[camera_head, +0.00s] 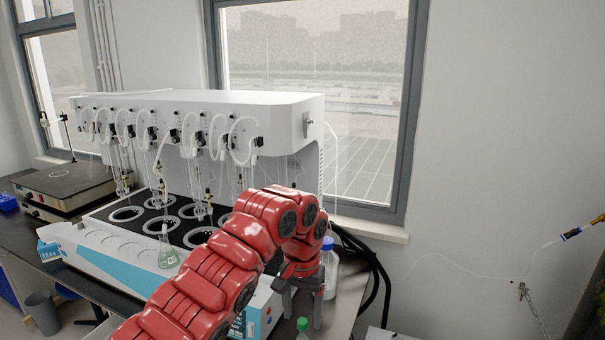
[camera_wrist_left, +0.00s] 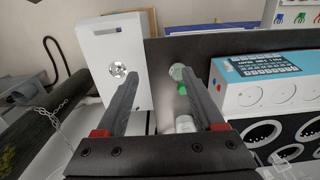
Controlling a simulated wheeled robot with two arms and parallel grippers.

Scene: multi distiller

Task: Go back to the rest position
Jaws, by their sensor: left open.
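My red left arm reaches in from the bottom of the head view and bends down at the right end of the distiller (camera_head: 275,108). My left gripper (camera_head: 303,315) points down there, beside a clear bottle with a blue cap (camera_head: 329,262) that the arm partly hides. In the left wrist view my left gripper (camera_wrist_left: 166,78) has its two dark fingers apart. A small green-capped bottle (camera_wrist_left: 180,78) shows near the tip of one finger. I see nothing held between the fingers. My right gripper is not in view.
A flask (camera_head: 167,256) stands at the distiller's front, below its tubes. A hotplate-like box (camera_head: 62,182) is at the far left. Black cables (camera_head: 372,262) hang behind the bench's right end. A white box (camera_wrist_left: 115,60) stands beyond the fingers in the wrist view.

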